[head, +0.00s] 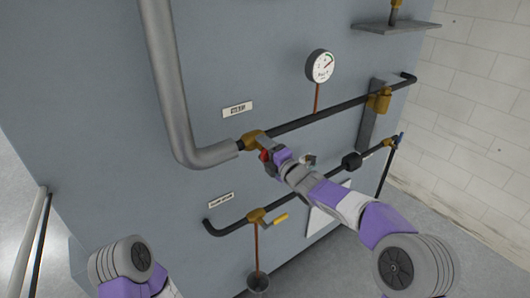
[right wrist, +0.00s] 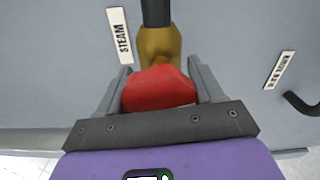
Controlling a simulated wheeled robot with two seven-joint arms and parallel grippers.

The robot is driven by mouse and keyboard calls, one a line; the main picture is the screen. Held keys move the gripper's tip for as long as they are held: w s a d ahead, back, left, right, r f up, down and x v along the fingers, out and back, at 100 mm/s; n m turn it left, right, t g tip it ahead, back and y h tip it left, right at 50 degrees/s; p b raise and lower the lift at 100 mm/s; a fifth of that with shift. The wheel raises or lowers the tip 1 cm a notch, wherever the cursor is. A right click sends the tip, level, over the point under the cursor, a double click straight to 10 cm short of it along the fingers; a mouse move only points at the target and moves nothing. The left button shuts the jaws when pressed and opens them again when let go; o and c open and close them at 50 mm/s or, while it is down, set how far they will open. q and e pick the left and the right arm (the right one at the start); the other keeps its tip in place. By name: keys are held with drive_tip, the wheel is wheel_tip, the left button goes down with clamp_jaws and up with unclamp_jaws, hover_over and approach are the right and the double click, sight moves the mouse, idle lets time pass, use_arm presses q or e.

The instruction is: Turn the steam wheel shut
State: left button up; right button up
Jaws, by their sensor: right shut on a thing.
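The steam wheel is red and sits on a brass valve. In the right wrist view the red wheel (right wrist: 158,88) lies between the two grey fingers of my right gripper (right wrist: 160,90), which is shut on it. The brass valve body (right wrist: 158,45) shows just beyond. In the head view only a small red part of the wheel (head: 265,156) shows, at the end of the thick grey pipe; my right gripper (head: 272,160) hides the rest. A label reading STEAM (right wrist: 120,36) is beside the valve. My left gripper is not in view.
A round gauge (head: 321,66) stands above the upper black pipe (head: 320,117). A grey shelf (head: 395,28) is at upper right. A drain cup (head: 258,282) is below.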

drive_tip(key=m, duration=0.2)
drive_tip(key=shift+m, duration=0.4)
drive_tip(key=m, duration=0.3)
drive_tip(key=shift+m+p, duration=0.3)
drive_tip(key=shift+p, duration=0.05)
drive_tip(key=m+p, duration=0.1)
drive_tip(key=m, duration=0.5)
drive_tip(key=shift+r, duration=0.1)
drive_tip(key=m+p, duration=0.1)
drive_tip(key=m, duration=0.5)
drive_tip(key=shift+m, duration=0.4)
drive_tip(key=m, duration=0.4)
drive_tip(key=shift+d, duration=0.1)
drive_tip(key=m+b, duration=0.2)
drive_tip(key=m, duration=0.2)
drive_tip(key=m+b, duration=0.2)
drive_tip(key=m, duration=0.2)
drive_tip(key=shift+w+m+b, duration=0.1)
drive_tip(key=shift+m+b, duration=0.2)
drive_tip(key=m+b, duration=0.2)
drive_tip(key=m, duration=0.1)
drive_tip(key=shift+m, duration=0.3)
drive_tip(key=shift+m+b, duration=0.8)
drive_tip(key=shift+m, duration=1)
